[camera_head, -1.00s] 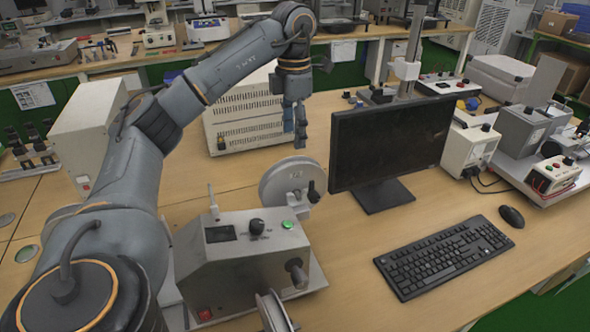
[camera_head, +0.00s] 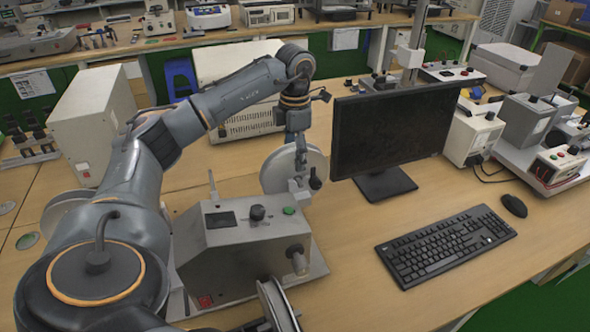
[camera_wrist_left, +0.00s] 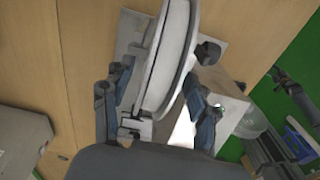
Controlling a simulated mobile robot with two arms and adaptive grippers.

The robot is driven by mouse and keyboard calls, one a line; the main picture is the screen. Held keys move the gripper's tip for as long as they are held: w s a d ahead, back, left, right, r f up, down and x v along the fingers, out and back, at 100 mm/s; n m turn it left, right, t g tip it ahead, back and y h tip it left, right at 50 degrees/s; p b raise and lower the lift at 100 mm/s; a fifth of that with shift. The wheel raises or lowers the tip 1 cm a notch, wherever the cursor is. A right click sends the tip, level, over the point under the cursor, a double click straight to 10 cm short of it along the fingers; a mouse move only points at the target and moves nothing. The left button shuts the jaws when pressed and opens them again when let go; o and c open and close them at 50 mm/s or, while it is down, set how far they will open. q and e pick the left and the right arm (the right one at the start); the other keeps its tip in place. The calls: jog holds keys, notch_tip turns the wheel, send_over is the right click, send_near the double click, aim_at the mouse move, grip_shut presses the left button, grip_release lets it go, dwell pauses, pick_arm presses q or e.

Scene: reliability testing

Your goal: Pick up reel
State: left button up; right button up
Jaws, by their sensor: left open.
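A pale disc-shaped reel (camera_head: 279,172) stands upright at the back of a grey winding machine (camera_head: 235,248) on the wooden table. My left gripper (camera_head: 299,172) points down at the reel's right part, in front of it in the head view. In the left wrist view the reel (camera_wrist_left: 170,55) shows edge-on between the two spread fingers of the open left gripper (camera_wrist_left: 162,95). I cannot tell whether a finger touches it. A second reel (camera_head: 281,308) is at the machine's front, cut by the picture's lower edge. My right gripper is not in view.
A black monitor (camera_head: 392,130) stands close to the right of the reel. A keyboard (camera_head: 446,243) and mouse (camera_head: 514,206) lie in front of it. A beige vented instrument (camera_head: 240,95) stands behind my left arm. Table space between machine and keyboard is clear.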

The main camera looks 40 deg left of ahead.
pick_arm(q)
notch_tip(320, 180, down, 2)
jog(key=shift+a+f, duration=0.1)
jog(key=shift+f, duration=0.15)
jog(key=shift+c, duration=1.4)
grip_shut()
jog(key=shift+r, duration=0.15)
